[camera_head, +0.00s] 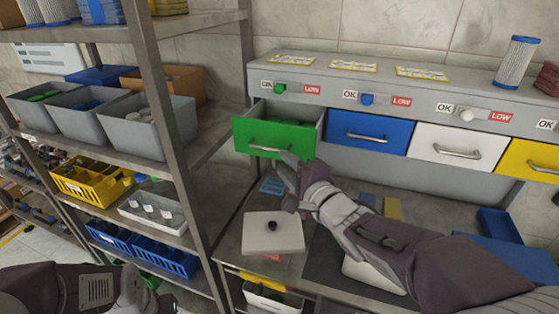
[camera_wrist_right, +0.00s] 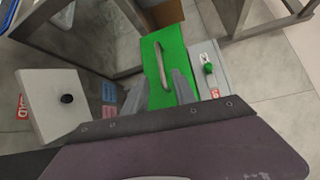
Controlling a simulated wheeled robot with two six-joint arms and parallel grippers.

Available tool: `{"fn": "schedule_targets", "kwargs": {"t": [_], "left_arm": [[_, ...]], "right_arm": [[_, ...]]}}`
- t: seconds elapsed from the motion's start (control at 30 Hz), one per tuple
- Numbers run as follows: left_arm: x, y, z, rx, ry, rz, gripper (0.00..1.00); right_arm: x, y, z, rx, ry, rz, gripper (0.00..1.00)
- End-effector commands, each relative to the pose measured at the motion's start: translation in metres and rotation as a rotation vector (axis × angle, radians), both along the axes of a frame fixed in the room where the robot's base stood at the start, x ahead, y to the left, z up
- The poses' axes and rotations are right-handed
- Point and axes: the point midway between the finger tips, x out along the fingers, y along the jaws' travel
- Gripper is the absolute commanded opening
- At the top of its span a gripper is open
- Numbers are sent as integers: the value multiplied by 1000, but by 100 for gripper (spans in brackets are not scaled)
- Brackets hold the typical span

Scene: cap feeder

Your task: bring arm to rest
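My right gripper (camera_head: 287,178) is in front of the green drawer (camera_head: 257,135), just below and right of its metal handle (camera_head: 265,149). Its fingers look apart with nothing between them; it also shows in the right wrist view (camera_wrist_right: 157,80), with the green drawer front (camera_wrist_right: 158,95) beyond. Whether a fingertip touches the drawer is unclear.
The blue drawer (camera_head: 369,134), white drawer (camera_head: 455,147) and yellow drawer (camera_head: 533,163) look shut. A pale lid with a black knob (camera_head: 273,236) is below my right gripper. A metal shelf rack (camera_head: 165,110) with bins (camera_head: 155,127) stands at left.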

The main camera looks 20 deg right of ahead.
Motion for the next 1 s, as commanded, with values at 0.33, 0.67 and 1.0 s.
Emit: {"fn": "schedule_targets", "kwargs": {"t": [0.33,0.67,1.0], "left_arm": [[0,0,-1,0,0,0,36],[0,0,-1,0,0,0,36],[0,0,-1,0,0,0,36]], "right_arm": [[-3,1,-1,1,3,5,33],[-22,-15,-171,-397,517,34,33],[-154,-24,-266,-1136,897,863,33]]}}
